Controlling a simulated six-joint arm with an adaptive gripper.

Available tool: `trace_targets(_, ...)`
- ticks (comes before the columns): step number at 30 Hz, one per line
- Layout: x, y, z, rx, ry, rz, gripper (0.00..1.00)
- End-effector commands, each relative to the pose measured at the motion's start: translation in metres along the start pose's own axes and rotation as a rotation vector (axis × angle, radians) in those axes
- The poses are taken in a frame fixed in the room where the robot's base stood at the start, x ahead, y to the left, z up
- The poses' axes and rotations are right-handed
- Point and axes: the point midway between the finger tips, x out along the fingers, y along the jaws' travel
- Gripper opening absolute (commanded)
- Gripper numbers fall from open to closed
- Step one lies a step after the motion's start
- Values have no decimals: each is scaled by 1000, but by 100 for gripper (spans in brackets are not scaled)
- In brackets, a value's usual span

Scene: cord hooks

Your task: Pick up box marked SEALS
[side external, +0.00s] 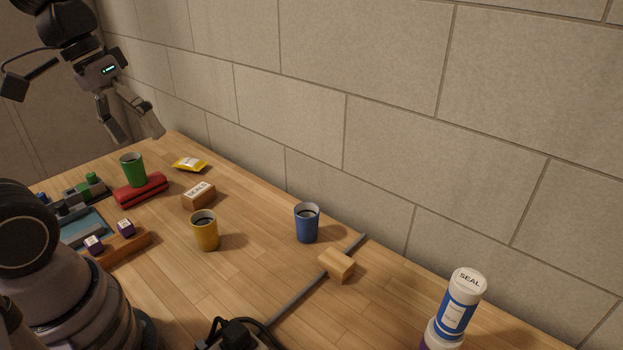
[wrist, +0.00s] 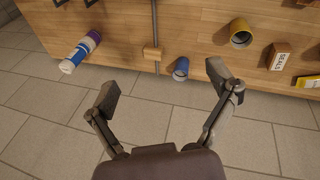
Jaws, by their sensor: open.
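The box marked SEALS (side external: 198,199) is a small brown box with a white lettered label on top. It lies on the wooden table between the yellow cup and the yellow packet in the side view. In the wrist view the box (wrist: 279,56) is near the right edge, beyond my right-hand finger. My gripper (side external: 137,131) is open and empty, raised above the far left end of the table and clear of the box. Its two spread fingers also show in the wrist view (wrist: 163,82), with nothing between them.
A green cup (side external: 132,170) stands at a red case (side external: 142,190). A yellow packet (side external: 190,164) and yellow cup (side external: 204,231) flank the box. A blue cup (side external: 306,222), wooden block (side external: 337,265) and white-blue SEAL canister (side external: 460,309) are farther right. The block wall (side external: 390,130) borders the table.

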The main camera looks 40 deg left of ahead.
Motion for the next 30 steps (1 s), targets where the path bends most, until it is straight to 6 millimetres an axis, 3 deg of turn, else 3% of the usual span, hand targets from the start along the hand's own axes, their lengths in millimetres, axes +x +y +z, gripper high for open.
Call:
trace_targets(3, 28, 13, -23, -288, -192, 176, 87)
trace_targets(8, 57, 20, -73, -687, -354, 448, 87)
trace_targets(11, 77, 8, -114, -950, -404, 628, 87)
trace_targets(13, 93, -10, -144, -1137, -413, 755, 87)
trace_targets(17, 129, -67, -194, -1492, -370, 986, 87)
trace_targets(21, 178, -158, -223, -1878, -226, 1205, 87)
trace_targets(23, 202, -200, -223, -2036, -138, 1279, 87)
trace_targets(24, 218, -227, -220, -2133, -73, 1319, 87)
trace_targets(27, 253, -284, -201, -2337, 89, 1385, 87)
trace_targets(30, 275, -318, -183, -2460, 210, 1409, 87)
